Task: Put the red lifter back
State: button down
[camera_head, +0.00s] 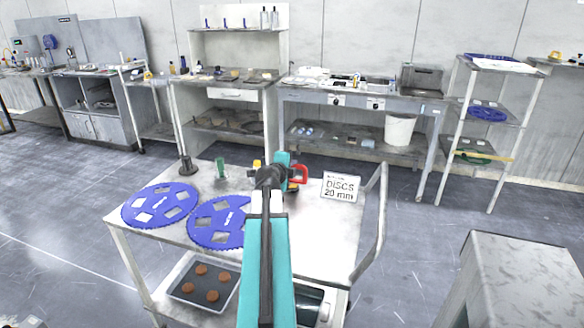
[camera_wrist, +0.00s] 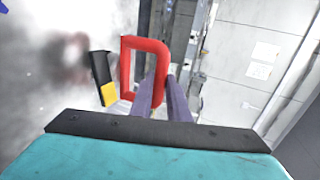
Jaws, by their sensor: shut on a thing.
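The red lifter (camera_head: 301,174) shows as a red loop handle just right of my arm's end in the head view, above the back of the cart. In the wrist view the red lifter (camera_wrist: 127,68) stands at the tips of my gripper (camera_wrist: 160,92), whose two fingers are shut on it. The lower part of the lifter is hidden behind the gripper body. A black and yellow object (camera_wrist: 103,72) is left of the lifter in the wrist view, apart from the fingers.
The cart top (camera_head: 328,232) holds two blue discs with openings (camera_head: 160,205), a green upright item (camera_head: 220,169), a dark-based post (camera_head: 186,165) and a "DISCS 20 mm" sign (camera_head: 341,187). A tray with brown discs (camera_head: 204,283) is below.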

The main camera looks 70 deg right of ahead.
jog(key=shift+f, duration=0.15)
jog(key=shift+f, duration=0.15)
dwell(0.4)
jog(key=c, duration=1.7)
grip_release()
jog(key=b+v, duration=0.3)
jog(key=v, duration=0.6)
jog(key=shift+a+f, duration=0.1)
jog(key=shift+a, duration=0.05)
jog(key=b, duration=0.4)
jog(key=shift+a+r, duration=0.25)
jog(key=shift+a, duration=0.15)
jog(key=b+v, duration=0.1)
jog(key=b, duration=0.4)
jog(key=shift+a+r, duration=0.1)
jog(key=shift+a, duration=0.15)
